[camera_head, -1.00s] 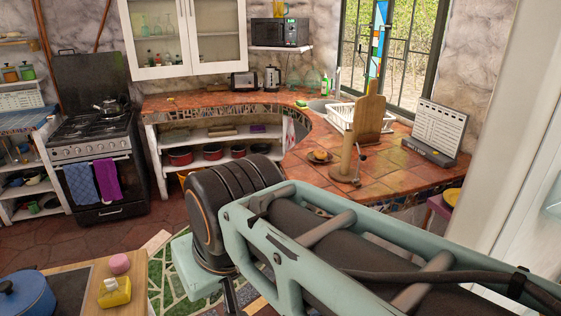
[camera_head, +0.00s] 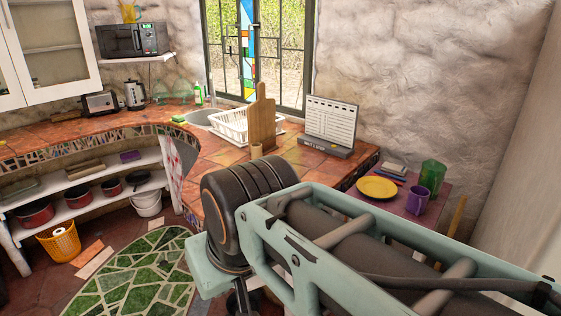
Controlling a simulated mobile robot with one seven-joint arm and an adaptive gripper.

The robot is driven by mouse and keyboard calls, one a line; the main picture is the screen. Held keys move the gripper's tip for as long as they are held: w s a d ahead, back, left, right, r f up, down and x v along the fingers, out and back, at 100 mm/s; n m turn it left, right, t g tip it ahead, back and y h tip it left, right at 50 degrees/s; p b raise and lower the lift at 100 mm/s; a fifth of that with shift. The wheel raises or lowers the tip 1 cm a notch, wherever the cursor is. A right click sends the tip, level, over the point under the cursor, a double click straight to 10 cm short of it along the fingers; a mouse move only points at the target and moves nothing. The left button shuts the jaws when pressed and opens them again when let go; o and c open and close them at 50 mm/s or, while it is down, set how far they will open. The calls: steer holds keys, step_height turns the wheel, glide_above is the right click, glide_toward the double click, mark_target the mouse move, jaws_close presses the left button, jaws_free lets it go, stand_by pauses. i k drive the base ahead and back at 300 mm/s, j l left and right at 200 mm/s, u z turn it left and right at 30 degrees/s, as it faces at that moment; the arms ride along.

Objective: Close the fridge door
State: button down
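No fridge or fridge door can be clearly made out in the head view. A smooth pale upright surface (camera_head: 525,200) fills the right edge, and I cannot tell whether it is part of the fridge or a wall. My arm reaches in from the lower right, with its dark round joint in the middle of the picture. My gripper is not in view.
A purple side table (camera_head: 412,203) with a yellow plate (camera_head: 377,187), purple mug (camera_head: 417,200) and green glass (camera_head: 432,177) stands right of the tiled counter (camera_head: 215,160). A green mosaic rug (camera_head: 130,280) and an orange basket (camera_head: 60,243) are at lower left.

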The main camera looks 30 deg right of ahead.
mark_target(524, 230)
steer(key=i+z, duration=0.15)
steer(key=z, duration=0.25)
steer(key=i+z, duration=0.15)
steer(key=z, duration=0.2)
steer(key=i+z, duration=0.15)
steer(key=z, duration=0.7)
steer(key=i+j+z, duration=0.1)
steer(key=z, duration=0.8)
steer(key=j+z, duration=0.1)
steer(key=z, duration=0.35)
steer(key=j+z, duration=0.1)
steer(key=z, duration=0.4)
steer(key=k+j+z, duration=0.2)
steer(key=k+j, duration=0.4)
steer(key=i+j+u, duration=0.2)
steer(key=j+u, duration=0.25)
steer(key=j, duration=0.15)
steer(key=l+z, duration=0.25)
steer(key=l, duration=0.15)
steer(key=l+z, duration=0.3)
steer(key=k+l, duration=0.05)
steer(key=l, duration=0.05)
